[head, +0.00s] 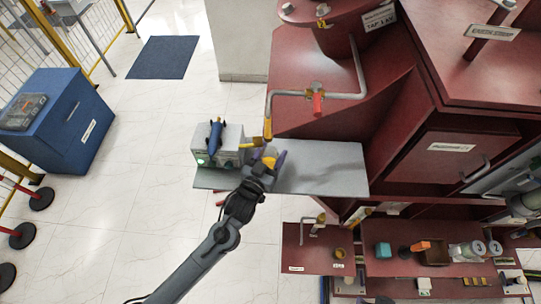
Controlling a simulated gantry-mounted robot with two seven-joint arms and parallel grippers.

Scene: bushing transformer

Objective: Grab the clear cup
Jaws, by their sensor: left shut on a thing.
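My left gripper (268,164) reaches up from the bottom of the head view to the grey shelf (325,168). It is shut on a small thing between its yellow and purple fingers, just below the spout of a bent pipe. The fingers mostly hide this thing, and I cannot tell whether it is the clear cup. My right gripper is not in view.
A grey box device (229,137) with a blue tool on top stands on the shelf just left of my gripper. The bent pipe (340,95) with a red valve hangs above. Red transformer walls (440,155) close off the right. The tiled floor at left is mostly free.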

